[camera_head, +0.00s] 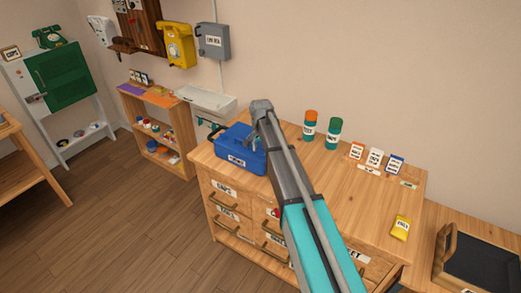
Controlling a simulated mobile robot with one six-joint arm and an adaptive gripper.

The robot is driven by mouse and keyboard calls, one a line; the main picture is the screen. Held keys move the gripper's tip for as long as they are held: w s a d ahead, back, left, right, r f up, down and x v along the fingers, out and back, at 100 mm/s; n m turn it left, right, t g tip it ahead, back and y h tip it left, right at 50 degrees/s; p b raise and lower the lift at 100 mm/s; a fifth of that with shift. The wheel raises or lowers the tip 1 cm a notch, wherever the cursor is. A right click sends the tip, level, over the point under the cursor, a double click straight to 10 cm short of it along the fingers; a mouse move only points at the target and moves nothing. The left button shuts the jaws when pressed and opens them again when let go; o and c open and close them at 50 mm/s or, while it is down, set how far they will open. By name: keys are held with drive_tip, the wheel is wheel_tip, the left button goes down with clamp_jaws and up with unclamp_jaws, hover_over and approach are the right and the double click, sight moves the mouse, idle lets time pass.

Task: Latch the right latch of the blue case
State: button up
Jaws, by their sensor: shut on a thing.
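The blue case (236,158) stands at the left end of the wooden cabinet top, with a white label on its front. Its lid looks down. My arm reaches up from the bottom of the view and bends over at the case's right end. My gripper (257,143) is at the right part of the case, small and partly covered by my own arm. It is shut on what seems to be the right latch. The latch itself is too small and hidden to make out, so its position cannot be told.
An orange-capped bottle (309,124) and a green-capped bottle (333,133) stand behind my arm. Several small boxes and a yellow packet (401,228) are on the right of the cabinet top (360,205). A dark tray (480,262) lies lower right.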

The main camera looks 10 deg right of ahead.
idle(0.5)
drive_tip(key=o, duration=1.2)
drive_tip(key=shift+c, duration=0.2)
